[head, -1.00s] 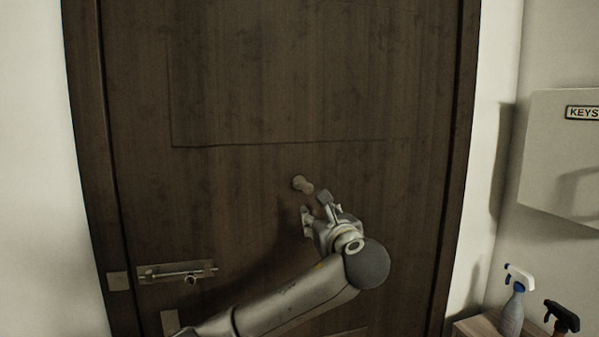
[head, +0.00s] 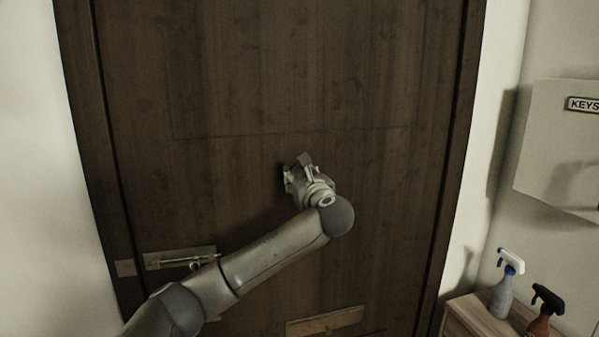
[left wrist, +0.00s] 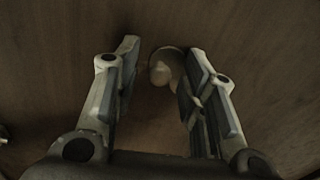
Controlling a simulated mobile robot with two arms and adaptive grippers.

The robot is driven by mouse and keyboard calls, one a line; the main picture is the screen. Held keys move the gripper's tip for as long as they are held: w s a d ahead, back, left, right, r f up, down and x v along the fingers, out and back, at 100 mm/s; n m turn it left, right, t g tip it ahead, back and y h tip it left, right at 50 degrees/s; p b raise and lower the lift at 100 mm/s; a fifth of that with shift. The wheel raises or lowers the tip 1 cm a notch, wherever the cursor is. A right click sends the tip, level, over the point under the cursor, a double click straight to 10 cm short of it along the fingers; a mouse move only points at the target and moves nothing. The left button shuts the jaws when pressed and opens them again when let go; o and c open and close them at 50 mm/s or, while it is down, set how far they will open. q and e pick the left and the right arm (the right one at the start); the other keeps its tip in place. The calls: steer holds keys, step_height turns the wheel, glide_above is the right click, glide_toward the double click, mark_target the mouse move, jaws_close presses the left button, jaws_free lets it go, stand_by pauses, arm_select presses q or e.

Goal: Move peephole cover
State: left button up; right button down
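The peephole cover (left wrist: 160,73) is a small pale round piece with a knob, set on the dark wooden door (head: 230,95). It shows in the left wrist view between the fingers of my left gripper (head: 298,168), closer to the right-hand finger. I cannot tell whether that finger touches it. The left gripper (left wrist: 160,62) is open, with a clear gap on the left side of the cover. In the head view the gripper hides the cover. My right gripper is in neither view.
A metal latch (head: 180,258) is on the door at lower left, close to my left arm. A plate (head: 325,321) sits low on the door. At right are a KEYS box (head: 555,140) on the wall and two spray bottles (head: 503,295) (head: 540,318) on a wooden cabinet (head: 462,315).

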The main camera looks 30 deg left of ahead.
arm_select(q)
jaws_close()
stand_by(0.3)
steer(key=shift+f, duration=0.15)
steer(key=shift+w+d+f+n+b, duration=0.4)
steer(key=shift+n+b, duration=1.25)
steer(key=shift+n, duration=0.8)
steer(key=shift+w+d+f+n+b, duration=0.3)
steer(key=shift+w+f+n+b, duration=0.15)
steer(key=shift+n+b, duration=1.6)
steer(key=shift+w+d+f+n+b, duration=0.4)
steer(key=shift+n+b, duration=0.9)
steer(key=shift+n, duration=1.5)
